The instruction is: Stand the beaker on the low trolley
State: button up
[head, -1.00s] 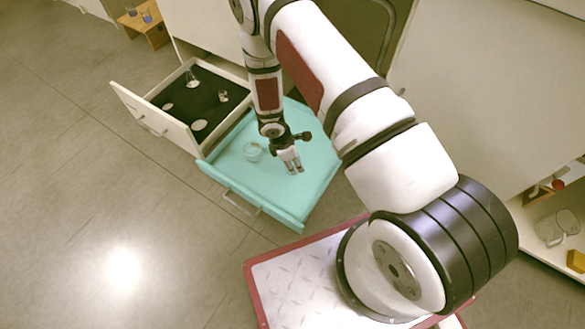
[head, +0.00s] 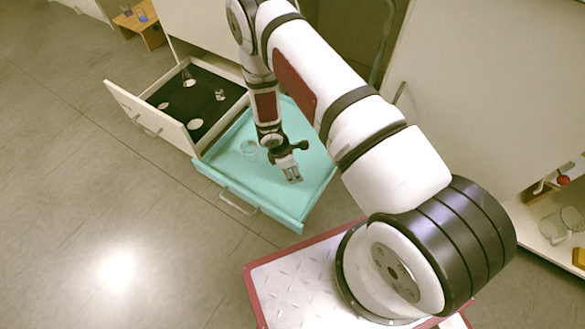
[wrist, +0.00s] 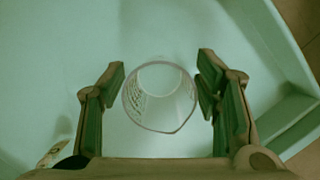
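The beaker (wrist: 160,125) is clear glass with a spout. In the wrist view I look down into its round rim, and it looks upright. My gripper (wrist: 160,72) has one finger on each side of it, with thin gaps that look open. In the head view my gripper (head: 293,177) points down over the floor of the teal drawer (head: 235,178), and I cannot make out the beaker between its fingers.
A shelf at the right holds a glass vessel (head: 556,226). Open floor lies at the left.

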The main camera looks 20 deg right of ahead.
jog(key=shift+r, duration=0.1)
jog(key=p+v, duration=0.4)
jog(key=v, duration=0.8)
jog(key=shift+p, duration=0.4)
jog(key=w+d+r+m+h, duration=0.1)
jog(key=d+r+m, duration=0.2)
jog(key=r, duration=1)
jog(key=w+d+r+m+h, duration=0.1)
jog(key=d+r+m, duration=0.2)
jog(key=r, duration=0.9)
jog(key=s+d+r+m, duration=0.25)
jog(key=s+r, duration=0.25)
jog(key=r, duration=0.6)
jog(key=s+r+m+y, duration=0.2)
jog(key=s+r+m, duration=0.3)
jog(key=s+r, duration=0.8)
jog(key=s+a+m+y, duration=0.1)
jog(key=s+a, duration=0.2)
jog(key=s, duration=0.5)
jog(key=s+a+m+y, duration=0.2)
jog(key=s+a, duration=0.1)
jog(key=s, duration=0.5)
jog(key=shift+s+r+t, duration=0.15)
jog(key=shift+r+t, duration=0.15)
jog(key=shift+r, duration=0.2)
